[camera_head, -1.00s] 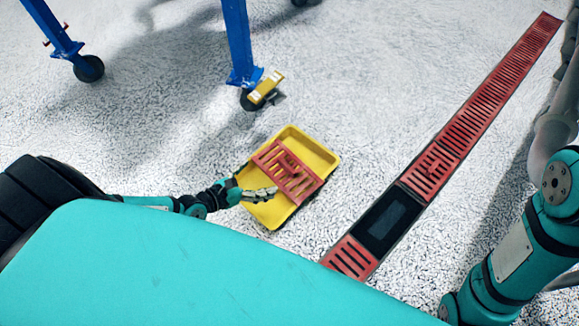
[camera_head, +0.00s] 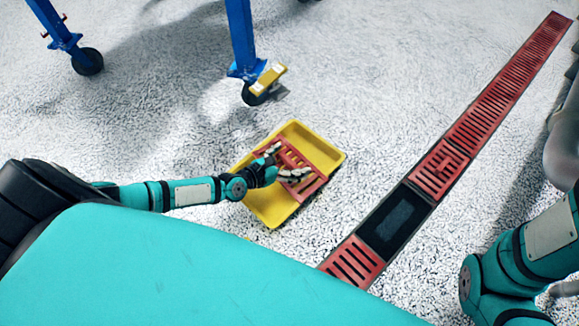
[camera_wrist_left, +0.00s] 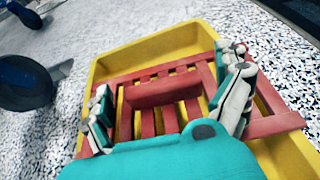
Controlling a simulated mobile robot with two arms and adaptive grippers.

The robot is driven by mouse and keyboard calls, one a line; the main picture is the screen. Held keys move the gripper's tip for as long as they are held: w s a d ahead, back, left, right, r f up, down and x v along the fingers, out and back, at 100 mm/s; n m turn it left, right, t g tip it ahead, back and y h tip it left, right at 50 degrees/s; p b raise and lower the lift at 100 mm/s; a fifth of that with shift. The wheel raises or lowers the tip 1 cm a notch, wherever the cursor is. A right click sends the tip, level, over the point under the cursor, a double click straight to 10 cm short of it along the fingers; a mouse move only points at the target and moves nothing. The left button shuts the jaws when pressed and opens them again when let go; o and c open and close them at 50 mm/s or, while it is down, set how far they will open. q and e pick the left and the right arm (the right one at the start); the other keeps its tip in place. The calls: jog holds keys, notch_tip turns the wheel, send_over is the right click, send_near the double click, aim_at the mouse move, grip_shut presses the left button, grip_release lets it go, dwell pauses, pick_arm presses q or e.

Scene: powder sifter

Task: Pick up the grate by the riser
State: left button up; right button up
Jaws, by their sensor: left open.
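The red slotted grate (camera_head: 314,186) lies across the yellow tray (camera_head: 327,153) on the floor. In the left wrist view the grate (camera_wrist_left: 268,124) has a raised red bar, the riser (camera_wrist_left: 162,91), across its middle. My left gripper (camera_head: 286,162) is over the grate. In the left wrist view its fingers (camera_wrist_left: 168,95) are spread wide, one on each side of the riser, with a gap to it. I cannot tell whether the fingertips touch the grate. My right gripper is not in view.
A channel with red grates (camera_head: 478,119) runs along the floor at right, with a dark open gap (camera_head: 396,221) in it. Blue legs (camera_head: 240,35) on black casters stand behind the tray, one with a yellow pedal (camera_head: 268,80). Speckled floor between tray and channel is clear.

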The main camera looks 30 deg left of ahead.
pick_arm(q)
jog(key=shift+c, duration=0.4)
jog(key=shift+r, duration=0.1)
jog(key=c, duration=1.4)
